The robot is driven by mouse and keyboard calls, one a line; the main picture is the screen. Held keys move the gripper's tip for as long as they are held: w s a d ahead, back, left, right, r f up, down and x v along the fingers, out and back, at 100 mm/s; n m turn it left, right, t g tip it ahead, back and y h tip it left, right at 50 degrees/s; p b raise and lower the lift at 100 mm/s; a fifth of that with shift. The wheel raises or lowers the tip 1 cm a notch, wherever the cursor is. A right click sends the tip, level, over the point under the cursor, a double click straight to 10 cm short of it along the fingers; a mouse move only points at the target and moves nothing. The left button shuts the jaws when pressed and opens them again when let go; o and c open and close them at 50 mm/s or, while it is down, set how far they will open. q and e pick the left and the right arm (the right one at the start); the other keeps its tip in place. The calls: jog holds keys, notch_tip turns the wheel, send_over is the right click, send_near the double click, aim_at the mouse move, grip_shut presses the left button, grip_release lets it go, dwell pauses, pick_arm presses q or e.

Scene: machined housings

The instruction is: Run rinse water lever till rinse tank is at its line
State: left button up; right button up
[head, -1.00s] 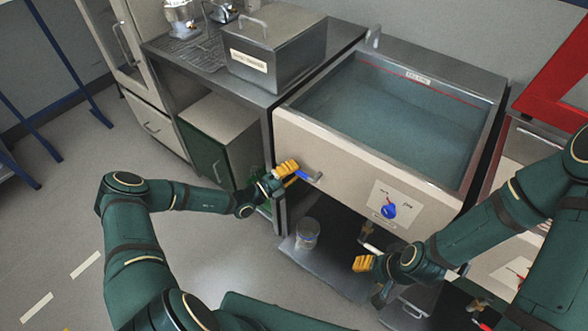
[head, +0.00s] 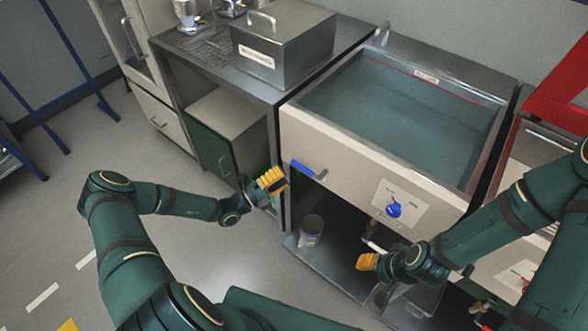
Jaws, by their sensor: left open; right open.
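The rinse tank (head: 385,165) has a pale front panel and holds blue-grey water (head: 400,115). A red line (head: 440,83) runs along its far inner wall; the water surface lies close below it, the exact gap unclear. A blue-handled lever (head: 303,168) sticks out at the upper left of the front panel. My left gripper (head: 272,181), with yellow fingers, is open and empty, left of the lever and apart from it. My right gripper (head: 367,262) is open below the panel, near a pipe fitting; whether it touches the fitting is unclear.
A blue knob (head: 393,209) sits on a white plate on the front panel. A lidded metal box (head: 283,50) stands on the counter at left. A small container (head: 311,230) stands on the low shelf under the tank.

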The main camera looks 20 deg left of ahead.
pick_arm(q)
jog(key=v, duration=0.5)
jog(key=shift+s, duration=0.1)
dwell(1.6)
